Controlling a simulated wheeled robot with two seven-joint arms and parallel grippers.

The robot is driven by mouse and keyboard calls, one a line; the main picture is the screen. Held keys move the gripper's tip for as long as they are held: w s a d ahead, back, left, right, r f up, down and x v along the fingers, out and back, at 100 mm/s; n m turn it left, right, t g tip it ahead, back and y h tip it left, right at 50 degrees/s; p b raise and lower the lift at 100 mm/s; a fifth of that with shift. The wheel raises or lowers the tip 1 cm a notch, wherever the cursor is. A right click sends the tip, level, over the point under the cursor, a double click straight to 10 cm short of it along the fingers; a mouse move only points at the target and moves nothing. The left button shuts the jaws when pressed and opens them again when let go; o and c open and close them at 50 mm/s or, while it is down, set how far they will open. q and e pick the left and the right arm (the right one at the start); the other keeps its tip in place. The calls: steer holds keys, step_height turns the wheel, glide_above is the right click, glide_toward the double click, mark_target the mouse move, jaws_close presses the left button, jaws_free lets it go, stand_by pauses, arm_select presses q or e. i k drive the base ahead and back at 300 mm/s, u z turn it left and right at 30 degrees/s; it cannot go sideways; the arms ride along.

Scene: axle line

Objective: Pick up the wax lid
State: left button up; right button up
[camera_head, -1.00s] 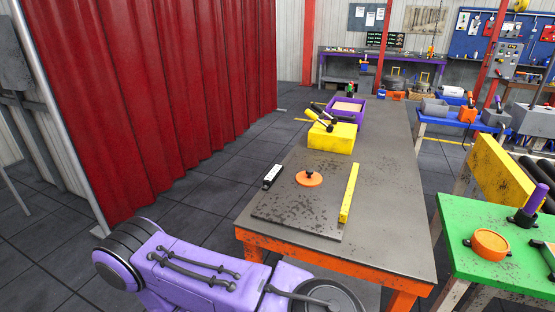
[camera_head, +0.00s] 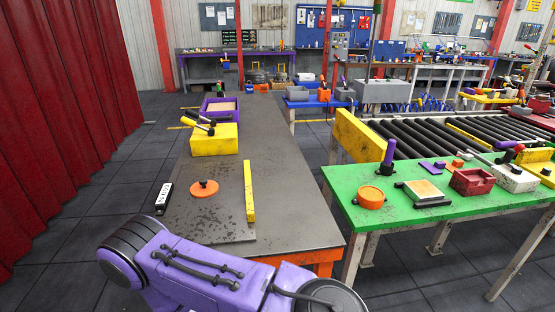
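An orange disc with a black knob (camera_head: 204,188), which looks like the wax lid, lies flat on a dark spotted board (camera_head: 215,222) on the grey table (camera_head: 275,170). My own purple arm link shows at the bottom, in front of the table's near edge. Neither of my grippers is in view. Nothing covers the orange disc.
A yellow bar (camera_head: 249,192) lies right of the disc, a black-and-white strip (camera_head: 163,198) left. A yellow block (camera_head: 214,139) and purple bin (camera_head: 221,106) stand behind. The green table (camera_head: 450,210) at right holds an orange round container (camera_head: 370,197) and several fixtures.

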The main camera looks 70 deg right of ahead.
mark_target(205, 188)
steer(key=z, duration=2.05)
